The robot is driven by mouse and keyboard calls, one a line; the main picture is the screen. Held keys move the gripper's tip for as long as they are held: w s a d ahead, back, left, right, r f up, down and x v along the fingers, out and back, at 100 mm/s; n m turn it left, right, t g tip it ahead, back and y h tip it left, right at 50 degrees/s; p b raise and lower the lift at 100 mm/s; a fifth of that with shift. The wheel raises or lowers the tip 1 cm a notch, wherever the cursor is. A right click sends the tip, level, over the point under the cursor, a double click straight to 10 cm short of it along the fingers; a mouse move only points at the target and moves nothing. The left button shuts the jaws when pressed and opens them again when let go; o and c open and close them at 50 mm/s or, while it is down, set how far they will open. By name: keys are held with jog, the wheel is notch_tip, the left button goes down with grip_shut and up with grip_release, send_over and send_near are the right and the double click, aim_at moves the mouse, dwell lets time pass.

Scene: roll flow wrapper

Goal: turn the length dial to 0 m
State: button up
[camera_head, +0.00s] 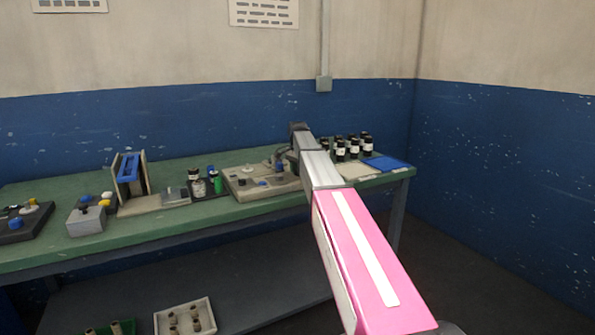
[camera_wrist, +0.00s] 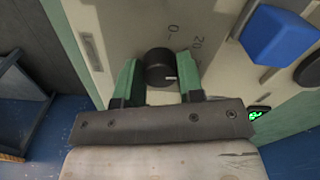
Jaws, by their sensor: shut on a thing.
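In the wrist view the length dial is a round black knob (camera_wrist: 160,66) with a pale pointer line, set on a beige panel (camera_wrist: 140,25). Printed marks "0" and "20" show beyond it, and the pointer faces right, not at the "0". My gripper (camera_wrist: 160,80) has its two green fingers on either side of the knob, shut on it. In the head view the beige machine (camera_head: 240,188) stands on the green bench, and my arm reaches over its right end. The gripper and dial are hard to make out there.
In the wrist view a blue block (camera_wrist: 277,36) and a dark round part lie right of the dial, with a green lit display (camera_wrist: 258,113) below. On the bench, several dark bottles (camera_head: 340,152) and a blue tray (camera_head: 388,164) stand right of the arm.

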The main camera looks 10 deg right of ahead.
jog(key=n, duration=1)
jog(key=shift+n, duration=2.1)
jog(key=o, duration=0.9)
notch_tip(320, 180, up, 11)
jog(key=shift+f, duration=0.1)
